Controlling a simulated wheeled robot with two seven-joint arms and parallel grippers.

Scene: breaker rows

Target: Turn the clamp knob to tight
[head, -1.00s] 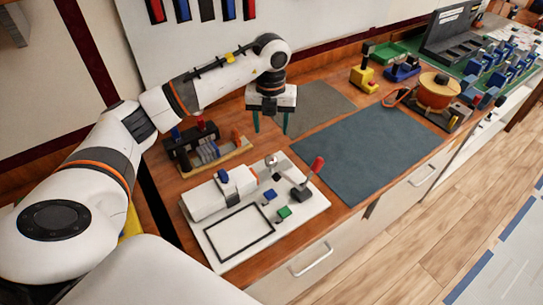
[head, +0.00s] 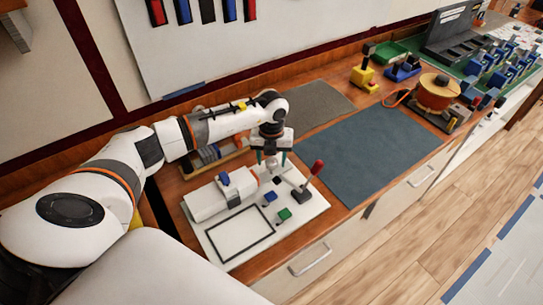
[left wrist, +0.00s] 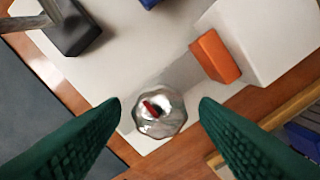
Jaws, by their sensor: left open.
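The clamp knob is a faceted silver knob (left wrist: 170,123) with a red mark on top, near the edge of a white base plate (head: 222,255). In the head view it is mostly hidden by my left gripper (head: 272,158), which points down over that spot. In the left wrist view the open green fingers of the gripper (left wrist: 161,102) stand on either side of the knob, with a gap on each side. The red mark lies slanted across the knob's top. My right gripper is not in view.
An orange block (left wrist: 215,57) sits close to the knob, beside a white housing (left wrist: 270,35). A red-handled lever (head: 316,168), a blue button (head: 270,197) and a green button (head: 284,214) are on the same plate. The dark mat (head: 370,150) to the right is clear.

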